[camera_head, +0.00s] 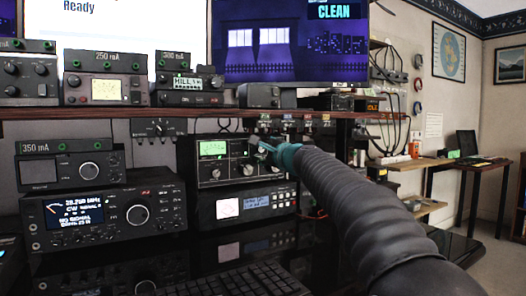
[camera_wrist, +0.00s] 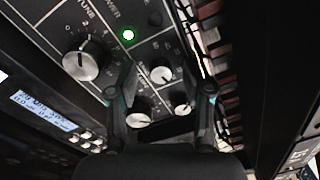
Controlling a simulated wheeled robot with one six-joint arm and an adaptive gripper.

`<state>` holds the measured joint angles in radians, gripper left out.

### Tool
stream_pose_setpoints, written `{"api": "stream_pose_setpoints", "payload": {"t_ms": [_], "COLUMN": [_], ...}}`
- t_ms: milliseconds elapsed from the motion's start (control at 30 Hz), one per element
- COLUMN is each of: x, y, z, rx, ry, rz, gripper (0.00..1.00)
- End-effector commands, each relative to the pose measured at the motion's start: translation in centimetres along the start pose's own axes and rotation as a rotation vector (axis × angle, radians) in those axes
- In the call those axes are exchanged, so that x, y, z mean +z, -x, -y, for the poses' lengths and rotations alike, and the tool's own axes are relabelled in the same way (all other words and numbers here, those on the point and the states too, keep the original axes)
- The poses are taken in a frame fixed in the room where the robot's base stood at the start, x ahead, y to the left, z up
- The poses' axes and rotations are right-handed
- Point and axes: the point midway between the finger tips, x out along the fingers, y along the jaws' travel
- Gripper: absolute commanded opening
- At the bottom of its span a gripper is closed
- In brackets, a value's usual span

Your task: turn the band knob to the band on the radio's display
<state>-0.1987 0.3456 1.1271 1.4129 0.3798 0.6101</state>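A black tuner unit (camera_head: 228,181) with a lit green meter stands on the desk under the shelf. Its panel fills much of the wrist view, with a large silver-capped knob (camera_wrist: 82,64) beside TUNE lettering. Three smaller knobs sit lower right: an upper one (camera_wrist: 162,75), a right one (camera_wrist: 183,104) and a lower one (camera_wrist: 138,119). I cannot read which is the band knob. The radio (camera_head: 105,218) at left has a lit display (camera_head: 74,209) reading about 28.2 MHz, CW. My gripper (camera_wrist: 160,82) is open in front of the small knobs, fingers apart; contact with the panel is unclear.
Another unit (camera_head: 250,207) with a meter and blue display sits directly below the tuner. A shelf (camera_head: 150,113) runs above, carrying several devices. A keyboard (camera_head: 245,282) lies in front. Cables hang at right. A small knob box (camera_head: 158,128) is mounted under the shelf.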

Motion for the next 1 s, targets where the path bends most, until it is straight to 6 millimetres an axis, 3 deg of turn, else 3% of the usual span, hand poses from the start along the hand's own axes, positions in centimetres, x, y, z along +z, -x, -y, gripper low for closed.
{"api": "stream_pose_setpoints", "payload": {"t_ms": [333,800,1000], "x": [0.1,0.0,0.0], "y": [1.4,9.4,11.5], "z": [0.2,0.1,0.0], "rx": [-0.001,-0.001,-0.001], "ry": [0.0,-0.001,0.0], "rz": [0.0,-0.001,-0.001], "gripper": [0.5,0.5,0.5]}}
